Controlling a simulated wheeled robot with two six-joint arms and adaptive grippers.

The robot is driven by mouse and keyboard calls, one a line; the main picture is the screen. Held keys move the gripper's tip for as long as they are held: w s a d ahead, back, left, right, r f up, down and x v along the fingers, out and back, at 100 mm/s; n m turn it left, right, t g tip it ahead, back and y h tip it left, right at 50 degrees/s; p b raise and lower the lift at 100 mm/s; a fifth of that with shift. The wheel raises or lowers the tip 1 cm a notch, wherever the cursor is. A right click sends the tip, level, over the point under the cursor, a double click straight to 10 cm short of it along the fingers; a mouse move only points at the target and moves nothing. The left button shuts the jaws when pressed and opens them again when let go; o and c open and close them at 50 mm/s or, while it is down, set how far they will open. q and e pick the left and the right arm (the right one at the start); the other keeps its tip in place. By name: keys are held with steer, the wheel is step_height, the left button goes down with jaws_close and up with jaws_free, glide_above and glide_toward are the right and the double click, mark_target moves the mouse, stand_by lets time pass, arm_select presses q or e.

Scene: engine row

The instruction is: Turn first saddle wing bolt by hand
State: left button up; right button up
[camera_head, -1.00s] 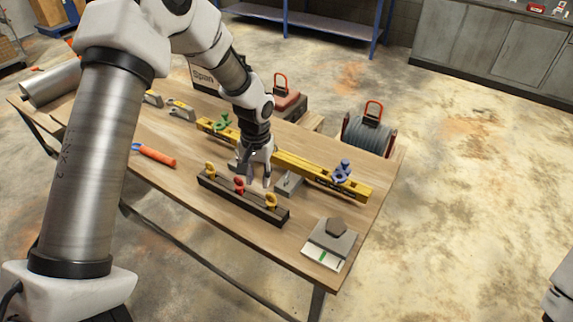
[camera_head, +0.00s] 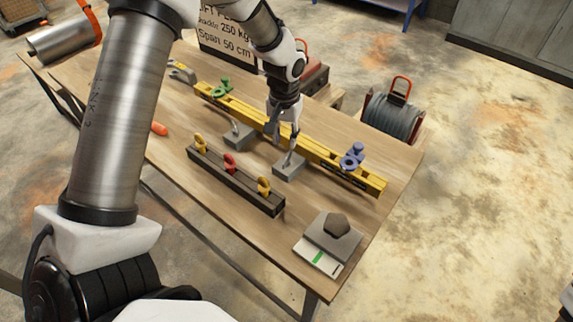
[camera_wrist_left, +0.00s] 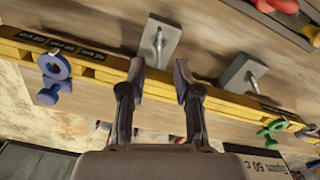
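A yellow beam (camera_head: 330,158) lies across the table. It carries a green fitting (camera_head: 218,88) toward its left end and a blue fitting (camera_head: 352,156) toward its right end. Two grey blocks with upright pins, a left one (camera_head: 238,137) and a right one (camera_head: 289,170), stand in front of the beam. My left gripper (camera_head: 285,138) points down near the right block. In the left wrist view, the left gripper (camera_wrist_left: 160,80) is open and empty, its fingers spread over the beam, with the right block (camera_wrist_left: 150,52) just beyond the tips. My right gripper is not in view.
A dark rack (camera_head: 235,187) with yellow and red shackle-like pieces lies at the table's front. A scale-like plate (camera_head: 330,240) with a dark lump is at front right. A sign (camera_head: 225,35) and a cable reel (camera_head: 392,115) stand behind. Bare tabletop lies between rack and plate.

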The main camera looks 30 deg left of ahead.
mark_target(285, 161)
arm_select(q)
steer(key=shift+w+f, duration=0.25)
steer(key=shift+f, duration=0.25)
steer(key=f+p, duration=0.2)
steer(key=f, duration=0.4)
steer(key=shift+s+f, duration=0.2)
steer(key=shift+w+f, duration=0.2)
steer(key=shift+f, duration=0.2)
steer(key=shift+s+r, duration=0.1)
jaws_close()
